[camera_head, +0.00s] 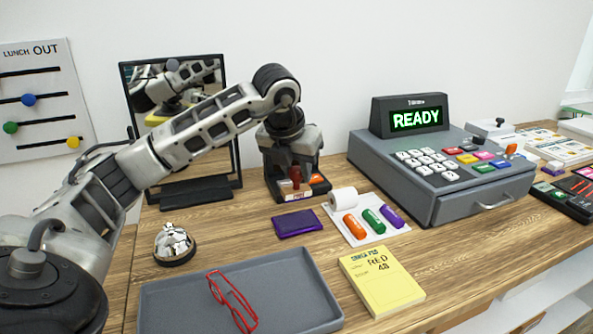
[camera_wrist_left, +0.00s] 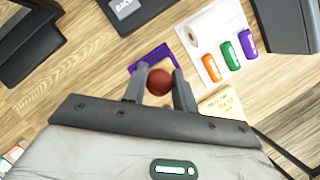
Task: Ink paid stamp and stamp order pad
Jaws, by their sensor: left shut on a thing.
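The ink pad (camera_wrist_left: 150,58) lies beyond the fingers in the wrist view, partly covered by the knob. The yellow order pad (camera_head: 381,281), with handwriting on top, lies at the front right. My right gripper is not in view.
A grey tray (camera_head: 180,300) with red glasses (camera_head: 231,302) and a bell (camera_head: 174,243) stand front left. A paper roll (camera_head: 343,200) and coloured pieces lie on a white sheet (camera_head: 375,236).

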